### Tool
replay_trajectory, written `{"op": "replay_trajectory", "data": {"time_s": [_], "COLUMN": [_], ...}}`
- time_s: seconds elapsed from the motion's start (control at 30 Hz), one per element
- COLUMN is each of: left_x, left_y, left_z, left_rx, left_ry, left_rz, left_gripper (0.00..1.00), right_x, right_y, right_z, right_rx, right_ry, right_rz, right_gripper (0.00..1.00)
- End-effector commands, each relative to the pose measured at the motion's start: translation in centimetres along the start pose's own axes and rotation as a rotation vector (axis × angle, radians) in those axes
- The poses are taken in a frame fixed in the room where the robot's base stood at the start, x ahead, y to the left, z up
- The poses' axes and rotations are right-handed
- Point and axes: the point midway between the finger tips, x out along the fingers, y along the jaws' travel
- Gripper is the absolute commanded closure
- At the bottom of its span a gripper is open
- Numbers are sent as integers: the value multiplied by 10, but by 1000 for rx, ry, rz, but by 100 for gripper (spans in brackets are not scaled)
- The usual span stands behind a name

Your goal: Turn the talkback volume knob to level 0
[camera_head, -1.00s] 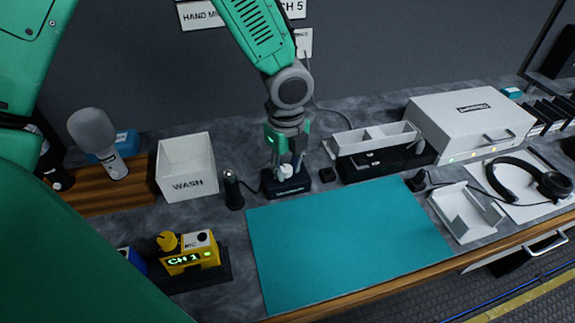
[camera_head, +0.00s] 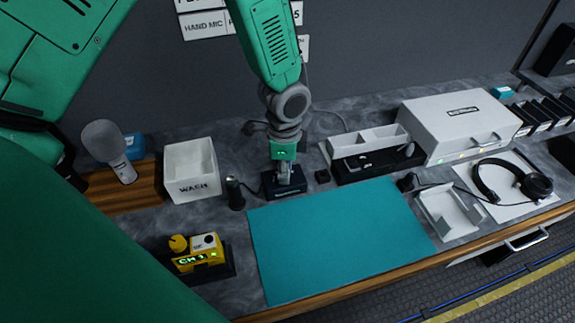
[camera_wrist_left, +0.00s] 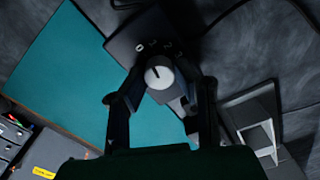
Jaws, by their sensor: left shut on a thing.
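The talkback volume knob (camera_wrist_left: 158,73) is a round, light grey knob with a dark pointer line. It sits on a small black box with white numbers by its far edge, 0 among them. The pointer line aims up and slightly left, toward the numbers; the exact level is hard to tell. In the head view the black box (camera_head: 283,191) stands behind the teal mat. My left gripper (camera_head: 284,172) points down over the box, shut on the knob, with one finger on each side in the left wrist view (camera_wrist_left: 163,78). My right gripper is not in view.
A teal mat (camera_head: 340,240) lies clear in front. A black cylinder (camera_head: 234,192) stands just left of the box, with a white WASH bin (camera_head: 192,187) beyond. A black stand with a white divided tray (camera_head: 372,140) is to the right. A yellow pack (camera_head: 203,253) sits front left.

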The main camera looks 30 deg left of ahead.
Motion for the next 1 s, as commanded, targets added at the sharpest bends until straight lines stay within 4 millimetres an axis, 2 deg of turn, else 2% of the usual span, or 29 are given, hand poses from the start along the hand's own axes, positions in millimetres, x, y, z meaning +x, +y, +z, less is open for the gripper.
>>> {"op": "replay_trajectory", "data": {"time_s": [0.33,0.93,0.97,1.0], "left_x": [-1,0,0,0], "left_y": [-2,-1,-1,-1], "left_z": [4,4,4,4], "left_rx": [-161,-194,-194,-194], "left_ry": [-4,-6,-6,-6], "left_rz": [-4,-2,-1,-1], "left_gripper": [100,100,65,56], "right_x": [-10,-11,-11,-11], "right_y": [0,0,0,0], "right_z": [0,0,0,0], "right_rx": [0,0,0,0], "right_ry": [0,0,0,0], "right_rz": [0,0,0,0], "right_gripper": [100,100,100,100]}}
